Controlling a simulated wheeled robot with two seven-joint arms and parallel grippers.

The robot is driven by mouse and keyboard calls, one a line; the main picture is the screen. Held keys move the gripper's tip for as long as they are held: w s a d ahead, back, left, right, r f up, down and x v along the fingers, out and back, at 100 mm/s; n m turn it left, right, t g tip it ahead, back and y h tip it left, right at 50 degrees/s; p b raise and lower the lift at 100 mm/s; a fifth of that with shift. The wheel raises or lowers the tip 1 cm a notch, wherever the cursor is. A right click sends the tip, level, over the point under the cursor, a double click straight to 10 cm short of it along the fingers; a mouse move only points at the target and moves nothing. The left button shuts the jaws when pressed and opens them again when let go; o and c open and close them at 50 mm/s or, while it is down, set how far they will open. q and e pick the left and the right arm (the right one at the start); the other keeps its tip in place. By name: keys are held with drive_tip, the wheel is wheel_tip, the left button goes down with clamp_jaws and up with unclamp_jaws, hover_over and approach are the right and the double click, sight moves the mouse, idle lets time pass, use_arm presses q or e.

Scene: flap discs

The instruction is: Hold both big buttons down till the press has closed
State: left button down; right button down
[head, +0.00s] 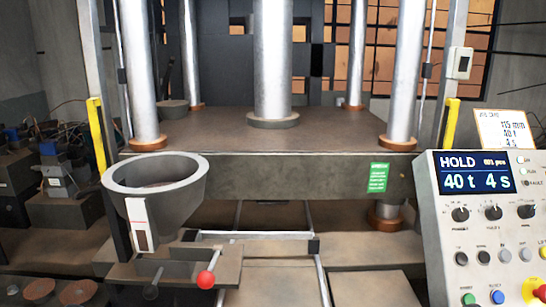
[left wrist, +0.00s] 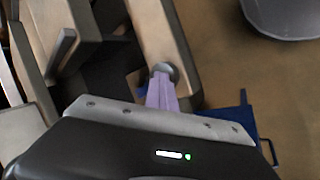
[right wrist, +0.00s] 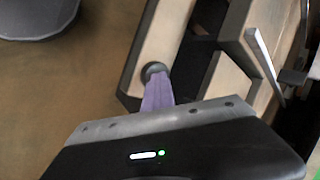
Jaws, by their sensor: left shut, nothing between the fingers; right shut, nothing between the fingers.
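In the left wrist view, my left gripper (left wrist: 163,84) is shut and empty, with its pale purple fingers at a round grey button (left wrist: 166,70) on a tan housing. In the right wrist view, my right gripper (right wrist: 156,80) is shut and empty, its fingers at a similar round dark button (right wrist: 154,69). Both fingertips overlap their buttons and seem to touch them; how far the buttons are pressed I cannot tell. In the head view, the press (head: 270,135) has a wide platen between steel columns under a central ram. The panel display (head: 475,172) reads HOLD, 40 t, 4 s. Neither gripper shows there.
A grey funnel-like bowl (head: 160,200) stands at the front left, by a red-knobbed lever (head: 206,279). The control panel (head: 490,235) with knobs and a red stop button is at the right. A card (head: 503,128) stands above it. Yellow uprights flank the press.

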use_arm(q)
drive_tip(key=shift+r, duration=0.7)
use_arm(e)
drive_tip(key=shift+r, duration=0.75)
use_arm(q)
drive_tip(key=shift+r, duration=0.25)
use_arm(e)
drive_tip(key=shift+r, duration=0.2)
use_arm(q)
drive_tip(key=shift+r, duration=0.1)
use_arm(e)
drive_tip(key=shift+r, duration=0.1)
